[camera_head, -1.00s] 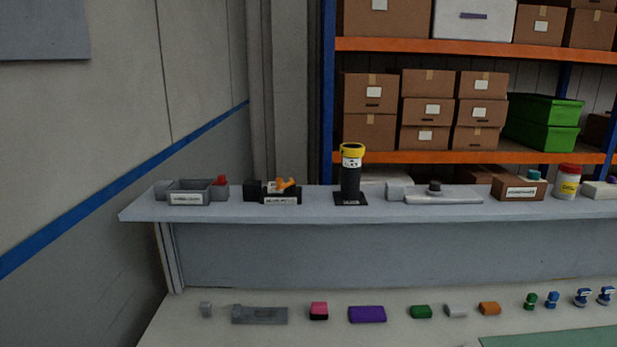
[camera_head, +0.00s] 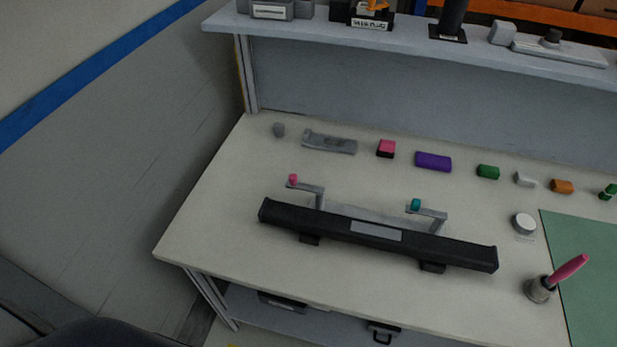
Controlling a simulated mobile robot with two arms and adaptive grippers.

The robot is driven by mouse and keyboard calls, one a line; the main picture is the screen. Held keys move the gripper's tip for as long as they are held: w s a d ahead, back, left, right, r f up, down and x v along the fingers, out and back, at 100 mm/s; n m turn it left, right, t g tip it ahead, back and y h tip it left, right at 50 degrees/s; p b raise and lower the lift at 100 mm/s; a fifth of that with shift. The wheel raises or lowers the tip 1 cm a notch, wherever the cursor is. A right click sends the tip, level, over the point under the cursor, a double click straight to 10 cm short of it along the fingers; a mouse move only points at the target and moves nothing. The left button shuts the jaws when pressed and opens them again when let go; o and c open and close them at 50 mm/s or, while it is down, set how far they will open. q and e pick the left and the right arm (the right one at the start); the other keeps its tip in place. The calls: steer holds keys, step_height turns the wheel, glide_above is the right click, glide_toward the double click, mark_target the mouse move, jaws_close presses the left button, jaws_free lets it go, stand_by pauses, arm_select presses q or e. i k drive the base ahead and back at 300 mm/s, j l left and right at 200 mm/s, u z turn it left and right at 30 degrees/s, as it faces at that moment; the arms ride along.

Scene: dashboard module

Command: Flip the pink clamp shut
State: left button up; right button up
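A long black dashboard bar (camera_head: 450,248) lies across the table. Behind its left part is a grey bracket arm with a pink tip (camera_head: 293,180), which looks like the pink clamp. Its arm appears swung back from the bar, not over it. A similar arm with a teal tip (camera_head: 415,204) stands behind the bar's right part. A separate pink handle (camera_head: 569,268) leans up and right from a small grey base near the table's right front. Neither of my grippers is in view.
Small coloured blocks, including a pink and black one (camera_head: 386,148) and a purple one (camera_head: 433,161), line the table's back. A green mat (camera_head: 590,290) and a white round piece (camera_head: 523,222) lie at right. A shelf (camera_head: 330,33) overhangs the back. The table's front left is clear.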

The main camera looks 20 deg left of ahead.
mark_target(292, 183)
steer(key=u, duration=1.6)
steer(key=k+j, duration=0.35)
steer(key=k, duration=0.2)
steer(key=k+j, duration=0.3)
steer(key=k, duration=0.25)
